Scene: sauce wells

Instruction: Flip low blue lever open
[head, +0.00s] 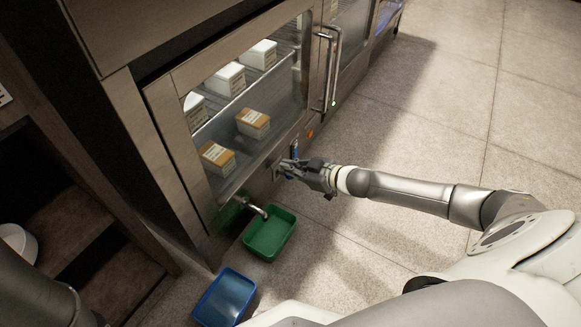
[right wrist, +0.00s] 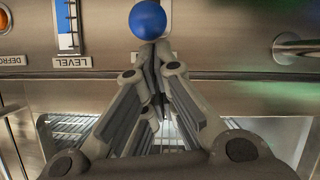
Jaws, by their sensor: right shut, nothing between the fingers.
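The low lever's round blue knob (right wrist: 148,20) shows at the top of the right wrist view, against the steel cabinet front. My right gripper (right wrist: 155,50) is shut and empty, its fingertips right at the knob's lower edge in that view. I cannot tell whether they touch it. In the head view my right gripper (head: 283,169) is at the low front panel of the glass-doored cabinet, and it mostly hides the lever there. My left gripper is not in view.
A blue level gauge (right wrist: 68,25) and an orange light (right wrist: 3,20) sit beside the knob. A green bin (head: 270,238) stands on the floor under a metal spout (head: 257,209), with a blue bin (head: 225,298) nearer. A vertical door handle (head: 331,75) sticks out. The floor at right is clear.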

